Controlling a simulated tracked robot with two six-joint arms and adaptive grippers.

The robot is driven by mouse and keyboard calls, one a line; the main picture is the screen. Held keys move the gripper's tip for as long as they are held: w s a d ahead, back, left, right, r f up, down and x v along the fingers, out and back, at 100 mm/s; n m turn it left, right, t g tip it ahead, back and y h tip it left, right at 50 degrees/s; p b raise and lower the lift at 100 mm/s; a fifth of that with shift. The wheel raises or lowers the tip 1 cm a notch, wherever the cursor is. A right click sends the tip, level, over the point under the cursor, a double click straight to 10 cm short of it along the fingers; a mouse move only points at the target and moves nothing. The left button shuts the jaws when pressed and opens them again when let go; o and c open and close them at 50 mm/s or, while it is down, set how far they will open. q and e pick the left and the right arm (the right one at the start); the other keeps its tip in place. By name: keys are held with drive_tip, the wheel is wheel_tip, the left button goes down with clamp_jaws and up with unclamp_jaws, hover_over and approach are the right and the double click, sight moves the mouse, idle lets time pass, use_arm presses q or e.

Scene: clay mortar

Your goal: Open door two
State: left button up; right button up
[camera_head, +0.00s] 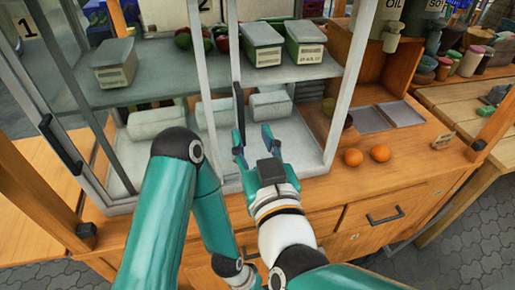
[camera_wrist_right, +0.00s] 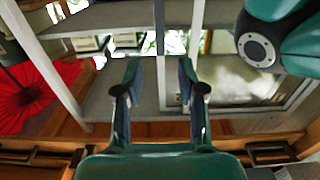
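Door two is a pane in a pale frame (camera_head: 234,45) on the cabinet front, with a "2" label (camera_head: 207,4) at the top. Its dark upright handle (camera_head: 238,108) is just above the left finger of my right gripper (camera_head: 254,142); I cannot tell whether they touch. The right gripper is open with nothing seen between its fingers, and its spread fingers also show in the right wrist view (camera_wrist_right: 156,90). My left arm bends across the front of the cabinet and drops to the bottom edge; its gripper is not visible.
A panel labelled "1" (camera_head: 27,28) with a dark handle (camera_head: 60,145) stands at an angle on the left. Boxes (camera_head: 262,44) and vegetables sit on the cabinet shelf (camera_head: 165,88). Two oranges (camera_head: 381,153) lie on the wooden counter (camera_head: 425,135) to the right.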

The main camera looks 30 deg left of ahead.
drive_tip(key=shift+v, duration=1.25)
